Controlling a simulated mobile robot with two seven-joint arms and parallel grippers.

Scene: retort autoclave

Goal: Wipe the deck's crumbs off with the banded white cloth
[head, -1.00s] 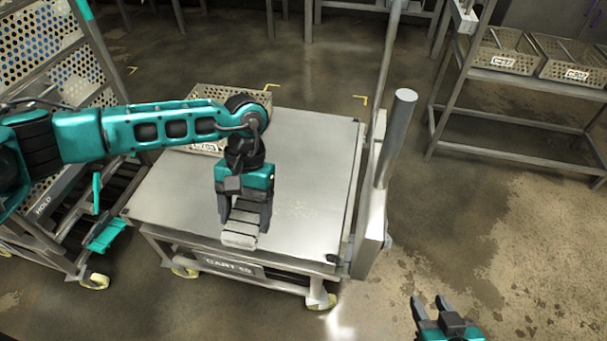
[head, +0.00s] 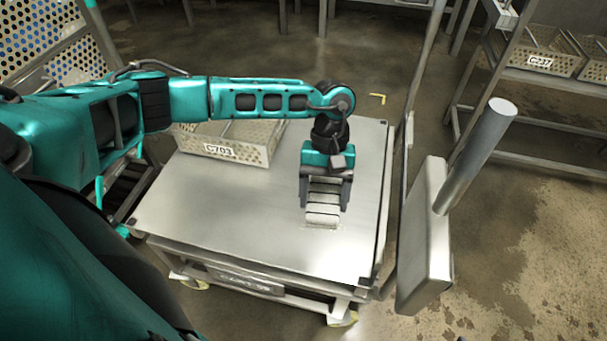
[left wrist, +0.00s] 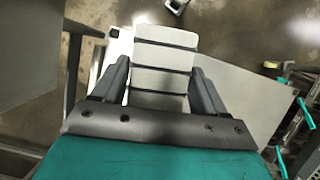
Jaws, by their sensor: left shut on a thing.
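The white cloth with dark bands (head: 322,216) is between the fingers of my left gripper (head: 325,204), which is shut on it. The cloth is low over the grey deck (head: 240,225) of the cart, right of its middle; it looks to touch the deck. Faint pale specks, perhaps crumbs (head: 314,227), show at the cloth's near edge; the cloth and gripper may hide others. In the left wrist view the cloth (left wrist: 165,52) spans between the fingers (left wrist: 160,70), over the deck (left wrist: 235,95). My right gripper is not in view.
A perforated basket marked C703 (head: 222,148) stands at the deck's back left. A grey post (head: 475,155) and upright panel (head: 425,235) stand just right of the cart. A rack with baskets (head: 540,62) is at the back right. The deck's front left is clear.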

